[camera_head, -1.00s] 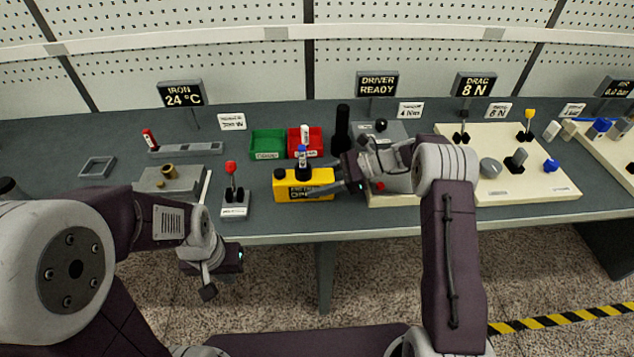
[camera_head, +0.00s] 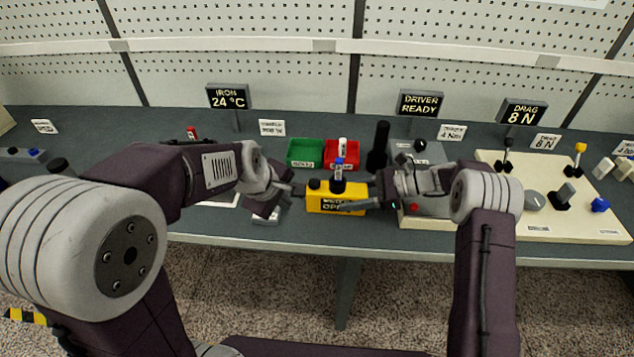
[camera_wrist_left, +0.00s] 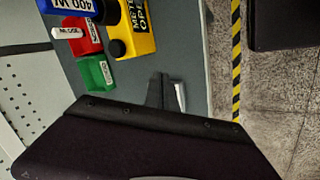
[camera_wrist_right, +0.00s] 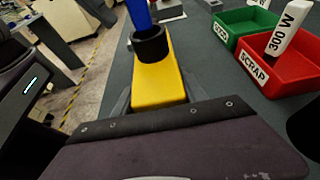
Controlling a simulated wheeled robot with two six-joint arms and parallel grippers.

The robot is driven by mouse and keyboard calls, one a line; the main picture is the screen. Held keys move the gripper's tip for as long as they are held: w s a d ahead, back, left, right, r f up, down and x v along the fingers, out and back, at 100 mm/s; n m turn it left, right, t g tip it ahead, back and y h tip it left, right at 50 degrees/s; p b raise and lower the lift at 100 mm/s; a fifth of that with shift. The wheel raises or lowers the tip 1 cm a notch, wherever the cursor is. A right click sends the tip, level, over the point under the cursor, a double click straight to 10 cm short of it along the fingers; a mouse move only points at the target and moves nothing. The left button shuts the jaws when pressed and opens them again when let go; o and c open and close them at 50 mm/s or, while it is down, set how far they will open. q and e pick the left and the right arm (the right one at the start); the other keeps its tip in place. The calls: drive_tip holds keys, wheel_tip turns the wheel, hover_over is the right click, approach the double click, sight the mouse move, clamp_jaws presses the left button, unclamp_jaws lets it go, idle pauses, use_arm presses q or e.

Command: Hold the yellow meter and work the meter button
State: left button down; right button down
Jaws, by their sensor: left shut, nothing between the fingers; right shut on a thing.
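The yellow meter (camera_head: 336,206) stands on the bench, with lettering on its front. A black button (camera_head: 314,184) sits on top at its left end; it also shows in the left wrist view (camera_wrist_left: 117,48). A blue piece (camera_head: 339,168) stands upright in a black collar (camera_wrist_right: 150,44) on the meter. My right gripper (camera_head: 364,197) is shut on the meter's right end, with the yellow body between its fingers in the right wrist view (camera_wrist_right: 158,98). My left gripper (camera_head: 294,190) is shut and empty just left of the meter, near the button; I cannot tell whether it touches.
A green bin (camera_head: 304,153) and a red bin (camera_head: 340,155) stand behind the meter, beside a black cylinder (camera_head: 378,146). A cream board (camera_head: 500,220) with levers and knobs is at right. The bench's front edge is close before the meter.

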sight(312, 184)
use_arm(q)
drive_tip(key=w+d+r+n+t+h, duration=0.1)
drive_tip(key=w+d+r+n, duration=0.2)
drive_tip(key=w+r+n, duration=0.1)
drive_tip(key=w+d+r+n+t+h, duration=0.1)
drive_tip(key=w+d+r+n+t, duration=0.1)
drive_tip(key=r+n, duration=0.3)
wheel_tip(312, 184, up, 2)
drive_tip(key=shift+w+d+r+n, duration=0.3)
drive_tip(key=shift+w+d, duration=0.1)
drive_tip(key=shift+w, duration=0.45)
drive_tip(key=shift+f, duration=0.15)
drive_tip(key=shift+f, duration=4.35)
drive_tip(key=shift+f, duration=0.1)
drive_tip(key=shift+f, duration=0.3)
drive_tip(key=shift+f, duration=0.5)
drive_tip(key=shift+r, duration=0.95)
